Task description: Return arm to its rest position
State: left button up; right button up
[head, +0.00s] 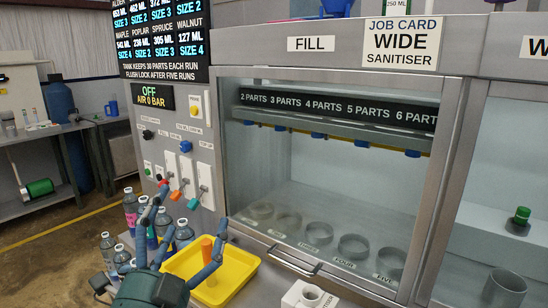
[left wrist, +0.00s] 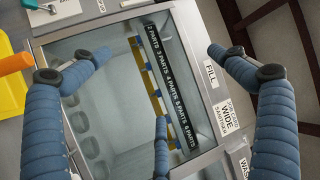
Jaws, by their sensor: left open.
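My left gripper (head: 192,212) is at the lower left of the head view, its blue segmented fingers spread apart and nothing between them. It is in front of the fill cabinet's left side, over the near-left part of a yellow tray (head: 245,262). An orange object (head: 207,248) shows behind one finger. In the left wrist view the open fingers (left wrist: 158,55) frame the fill cabinet window (left wrist: 120,120), with a third finger low in the middle. My right gripper is in neither view.
Several bottles (head: 131,208) stand left of the gripper, close to its fingers. A control panel with levers (head: 181,190) is behind it. The fill cabinet window (head: 330,180) is closed, with several rings (head: 319,232) inside. A side bench (head: 40,135) is at far left.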

pick_arm(q)
jog(key=s+a+f+n+g+y, duration=0.1)
jog(key=s+a+f+n+g, duration=0.15)
jog(key=f, duration=0.65)
jog(key=s+a+f+n+g+y, duration=0.1)
jog(key=f+n+g, duration=0.2)
jog(key=f, duration=0.5)
jog(key=s+a+f+n+g+y, duration=0.1)
jog(key=s+f+n+g, duration=0.15)
jog(key=f, duration=0.65)
jog(key=s+f+n+g+h, duration=0.1)
jog(key=s+f+n+g, duration=0.4)
jog(key=s+f+g, duration=1)
jog(key=s+f+t+b, duration=0.15)
jog(key=s+f, duration=0.25)
jog(key=f, duration=1)
jog(key=s+f+t, duration=0.2)
jog(key=s+f, duration=0.1)
jog(key=f, duration=1.2)
jog(key=s+a+f+g+b, duration=0.1)
jog(key=s+a+f, duration=0.1)
jog(key=s+f, duration=1.6)
jog(key=shift+a+f+b, duration=0.3)
jog(key=shift+a+f, duration=0.05)
jog(key=shift+f, duration=0.3)
jog(key=shift+s, duration=0.1)
